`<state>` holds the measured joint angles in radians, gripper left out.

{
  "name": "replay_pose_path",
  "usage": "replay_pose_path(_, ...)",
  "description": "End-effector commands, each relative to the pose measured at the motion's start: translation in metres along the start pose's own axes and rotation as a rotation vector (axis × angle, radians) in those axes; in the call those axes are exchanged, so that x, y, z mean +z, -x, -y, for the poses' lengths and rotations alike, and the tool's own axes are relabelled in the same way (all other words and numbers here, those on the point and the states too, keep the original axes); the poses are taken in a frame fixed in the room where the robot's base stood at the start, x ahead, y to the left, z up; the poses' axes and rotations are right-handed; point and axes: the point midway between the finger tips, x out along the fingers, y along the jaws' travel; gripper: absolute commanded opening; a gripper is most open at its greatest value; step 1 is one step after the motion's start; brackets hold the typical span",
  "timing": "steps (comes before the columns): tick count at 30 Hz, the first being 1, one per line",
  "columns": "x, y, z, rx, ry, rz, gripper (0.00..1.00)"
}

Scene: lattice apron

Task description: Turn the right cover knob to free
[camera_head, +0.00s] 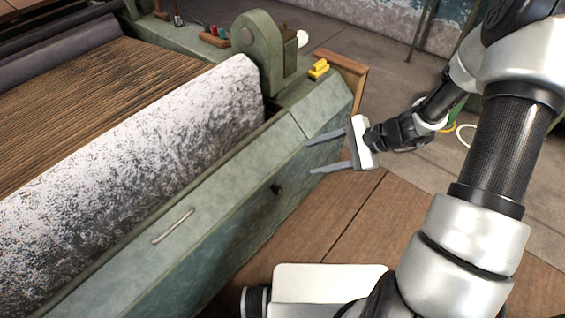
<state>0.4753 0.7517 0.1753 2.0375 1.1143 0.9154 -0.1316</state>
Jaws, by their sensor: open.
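A small dark knob (276,189) sits on the front face of the green machine cover (235,215), toward its right end. My gripper (312,156) is open, with its two grey fingers spread and pointing left. The fingertips are up and to the right of the knob in the picture, near the cover's right end. Nothing shows between the fingers. The knob is too small to tell which way it is turned. A pale handle bar (173,226) is on the sloped top of the cover, left of the knob.
A white speckled roller (140,150) lies behind the cover, beside brown ribbed slats (90,95). A yellow block (318,69) sits on the machine's right end. A wooden box (345,70) stands behind that end.

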Motion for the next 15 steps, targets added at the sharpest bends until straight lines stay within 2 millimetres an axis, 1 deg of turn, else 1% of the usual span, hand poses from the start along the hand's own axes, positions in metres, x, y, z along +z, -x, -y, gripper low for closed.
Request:
replay_pose_path(1,-0.037,-0.029,-0.018,-0.054,-0.108,0.031,0.51)
replay_pose_path(2,-0.053,-0.041,-0.025,-0.088,-0.166,0.044,0.51)
replay_pose_path(3,-0.074,-0.056,-0.033,-0.135,-0.244,0.06,0.51)
replay_pose_path(5,-0.105,-0.078,-0.047,-0.202,-0.358,0.08,0.51)
replay_pose_path(6,-0.123,-0.092,-0.057,-0.243,-0.428,0.092,0.51)
replay_pose_path(9,-0.163,-0.122,-0.081,-0.336,-0.589,0.11,0.51)
replay_pose_path(12,-0.19,-0.145,-0.101,-0.404,-0.709,0.12,0.51)
replay_pose_path(15,-0.207,-0.158,-0.115,-0.446,-0.785,0.123,0.51)
